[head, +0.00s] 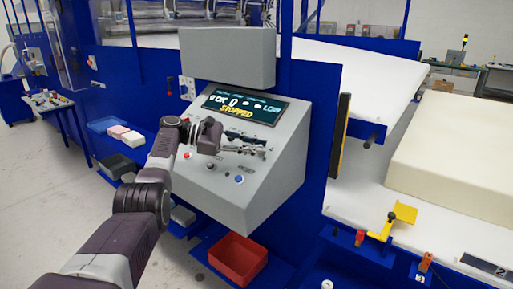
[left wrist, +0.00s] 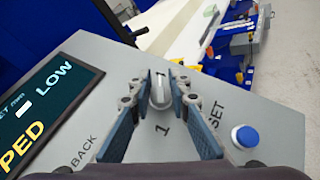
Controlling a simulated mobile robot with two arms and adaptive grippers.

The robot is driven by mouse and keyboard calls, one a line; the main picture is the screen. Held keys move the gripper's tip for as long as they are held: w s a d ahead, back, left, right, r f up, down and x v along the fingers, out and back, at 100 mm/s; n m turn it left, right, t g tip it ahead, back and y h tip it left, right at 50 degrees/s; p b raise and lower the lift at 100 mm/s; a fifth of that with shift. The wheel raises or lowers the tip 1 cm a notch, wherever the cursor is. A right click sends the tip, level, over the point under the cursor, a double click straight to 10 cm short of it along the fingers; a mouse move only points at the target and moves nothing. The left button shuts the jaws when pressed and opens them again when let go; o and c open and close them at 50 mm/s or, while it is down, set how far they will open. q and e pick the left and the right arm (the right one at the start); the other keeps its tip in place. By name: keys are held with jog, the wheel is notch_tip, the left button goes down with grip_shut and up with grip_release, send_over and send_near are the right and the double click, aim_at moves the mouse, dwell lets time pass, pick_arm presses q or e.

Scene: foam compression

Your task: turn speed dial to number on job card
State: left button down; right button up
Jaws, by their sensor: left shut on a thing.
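The speed dial (left wrist: 159,93) is a small pale knob on the sloping grey control panel (left wrist: 240,125). A printed 1 shows on the panel just below it in the left wrist view. My left gripper (left wrist: 166,84) is shut on the dial, with a finger on each side. In the head view the left gripper (head: 257,145) is at the panel just under the display and hides the dial. The display (head: 245,105) reads STOPPED and LOW. I cannot make out a job card. My right gripper is not in view.
A blue button (left wrist: 244,137) sits beside the dial, near partly hidden lettering. A red button (head: 187,155) is on the panel's left. A red bin (head: 238,258) stands below. A foam block (head: 455,150) lies on the white bed at right. Small trays (head: 103,124) are at left.

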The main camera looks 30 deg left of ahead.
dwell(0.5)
pick_arm(q)
jog(key=c, duration=2.1)
grip_release()
jog(key=r, duration=0.1)
send_over(234, 164)
jog(key=shift+w+d+r, duration=0.2)
jog(key=shift+w+d, duration=0.15)
jog(key=shift+w, duration=0.05)
jog(key=shift+s+a+r, duration=0.1)
jog(key=shift+s+a, duration=0.2)
jog(key=shift+s, duration=0.05)
jog(key=shift+s, duration=0.1)
